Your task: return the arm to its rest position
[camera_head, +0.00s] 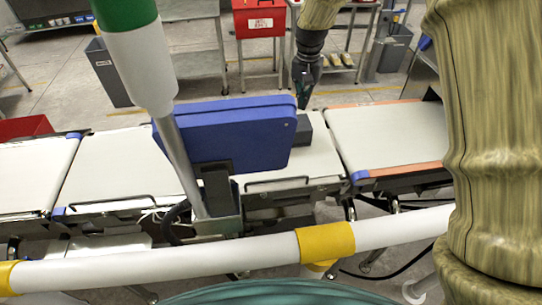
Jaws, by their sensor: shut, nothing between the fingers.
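My gripper (303,98) is in the upper middle of the head view, pointing down at the end of a tan arm link. Its dark fingers are shut and hold nothing. The fingertips show just above and behind the right end of a blue panel (235,135), close to a dark block (318,128) on the belt. I cannot tell whether they touch either one. A large wood-textured part of my arm fills the right side of the view and hides what is behind it.
White conveyor belts (100,170) run across the view, with another belt section (390,135) at the right. A white rail with yellow joints (326,243) crosses in front. A white and green post (140,65) stands at left. A red box (260,20) and grey bin (392,48) stand behind.

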